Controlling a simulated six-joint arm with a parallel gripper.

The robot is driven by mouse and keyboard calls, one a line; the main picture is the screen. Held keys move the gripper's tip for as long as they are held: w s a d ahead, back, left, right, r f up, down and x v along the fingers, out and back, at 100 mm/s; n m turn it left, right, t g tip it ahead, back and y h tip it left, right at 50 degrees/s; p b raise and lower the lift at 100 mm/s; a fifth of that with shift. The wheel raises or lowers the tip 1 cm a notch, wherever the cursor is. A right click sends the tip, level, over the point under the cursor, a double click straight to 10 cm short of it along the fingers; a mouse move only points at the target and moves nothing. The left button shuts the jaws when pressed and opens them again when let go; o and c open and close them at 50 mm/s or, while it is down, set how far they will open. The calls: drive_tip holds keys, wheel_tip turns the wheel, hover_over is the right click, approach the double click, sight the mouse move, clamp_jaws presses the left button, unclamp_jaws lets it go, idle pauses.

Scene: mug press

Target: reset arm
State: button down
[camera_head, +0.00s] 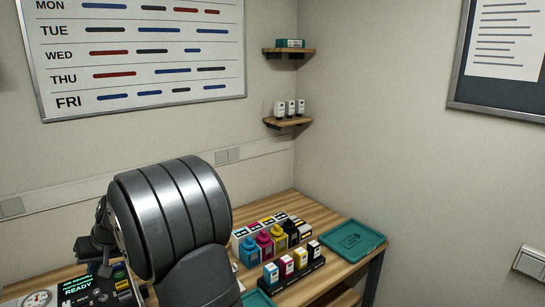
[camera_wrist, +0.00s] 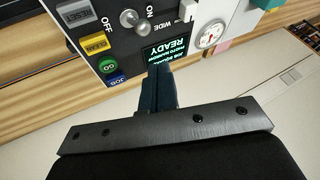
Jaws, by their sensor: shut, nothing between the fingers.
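My gripper (camera_wrist: 160,72) is shut and empty in the wrist view. Its dark fingers point at a control panel (camera_wrist: 130,45), with the tips just below the green READY display (camera_wrist: 166,49); whether they touch it I cannot tell. The panel carries a green GO button (camera_wrist: 108,66), a blue JOG button (camera_wrist: 116,79), a yellow button (camera_wrist: 95,43) and a round gauge (camera_wrist: 210,36). In the head view my arm covers the left front, and the panel's READY screen (camera_head: 78,288) shows at the lower left.
Several ink bottles (camera_head: 264,246) stand on the wooden table right of my arm. Smaller cartridges (camera_head: 287,266) stand in a black rack in front. A teal tray (camera_head: 352,240) lies at the right end. Two small shelves (camera_head: 288,122) hang in the corner above.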

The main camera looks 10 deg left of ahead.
drive_tip(key=s+d+f+n+h, duration=0.1)
drive_tip(key=s+d, duration=0.1)
drive_tip(key=s, duration=0.2)
drive_tip(key=s+d+f+n+h, duration=0.2)
drive_tip(key=s+d, duration=0.1)
drive_tip(key=s, duration=0.1)
drive_tip(key=s+d+f+n+h, duration=0.1)
drive_tip(key=s+d+n, duration=0.1)
drive_tip(key=s, duration=0.2)
drive_tip(key=shift+s+d+f+g+h, duration=0.25)
drive_tip(key=shift+s+d+g+h, duration=0.05)
drive_tip(key=shift+d+g, duration=0.1)
drive_tip(key=s+d+f+n+t+h, duration=0.3)
drive_tip(key=s+d+n+t, duration=0.1)
drive_tip(key=s+d+n, duration=0.3)
drive_tip(key=s+d+f+n+t+h, duration=0.3)
drive_tip(key=s+d+n+t+h, duration=0.1)
drive_tip(key=s+d, duration=0.7)
drive_tip(key=shift+s+d+f+n+t, duration=0.3)
drive_tip(key=shift+d+n+t, duration=0.6)
drive_tip(key=shift+n, duration=0.5)
